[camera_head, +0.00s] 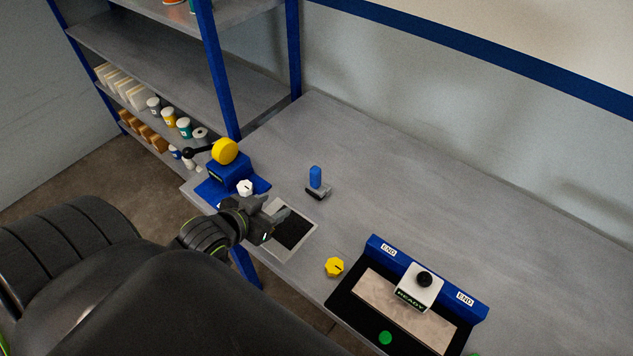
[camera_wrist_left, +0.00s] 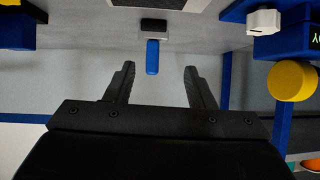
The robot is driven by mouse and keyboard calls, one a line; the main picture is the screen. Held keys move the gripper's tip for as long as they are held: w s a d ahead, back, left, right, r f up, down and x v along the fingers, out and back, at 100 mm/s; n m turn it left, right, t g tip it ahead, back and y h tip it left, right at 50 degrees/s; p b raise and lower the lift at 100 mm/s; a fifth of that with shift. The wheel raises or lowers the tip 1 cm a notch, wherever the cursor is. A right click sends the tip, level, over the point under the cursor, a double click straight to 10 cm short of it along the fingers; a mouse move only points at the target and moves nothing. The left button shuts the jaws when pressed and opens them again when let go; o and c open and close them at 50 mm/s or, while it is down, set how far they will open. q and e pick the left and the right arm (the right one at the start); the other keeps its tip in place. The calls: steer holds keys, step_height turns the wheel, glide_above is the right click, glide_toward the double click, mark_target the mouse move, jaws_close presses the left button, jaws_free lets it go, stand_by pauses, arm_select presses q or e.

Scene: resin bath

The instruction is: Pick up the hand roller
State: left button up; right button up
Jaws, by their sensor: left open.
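The hand roller (camera_head: 316,178) stands on the grey bench, its blue handle upright above a grey and dark base. In the left wrist view the hand roller (camera_wrist_left: 152,57) shows its blue handle ahead of the jaws, roughly centred between them. My left gripper (camera_head: 279,214) is open and empty, to the lower left of the roller and above a dark panel. Its two black fingers (camera_wrist_left: 159,70) are spread apart in the wrist view, with the roller beyond the tips and not touching. My right gripper is not in view.
A blue device with a yellow disc (camera_head: 225,151) and white knob (camera_head: 245,187) stands left of the roller. A dark panel with a pale border (camera_head: 303,243) lies below my gripper. A yellow knob (camera_head: 334,267) and blue-edged station (camera_head: 477,305) are nearer. The bench's right back is clear.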

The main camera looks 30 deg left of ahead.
mark_target(311, 175)
arm_select(q)
steer(key=shift+t+h, duration=0.5)
steer(key=shift+t, duration=0.3)
steer(key=w, duration=0.4)
steer(key=w+f+p, duration=0.1)
steer(key=w, duration=0.8)
steer(key=shift+d+f, duration=0.4)
steer(key=shift+w+d+f+p, duration=0.15)
steer(key=shift+w+f+p, duration=0.15)
steer(key=shift+w+p, duration=0.3)
steer(key=shift+f+p+x, duration=0.25)
steer(key=shift+p+x, duration=0.1)
steer(key=shift+x, duration=1.75)
steer(key=shift+s+d, duration=0.1)
steer(key=shift+s, duration=0.05)
jaws_close()
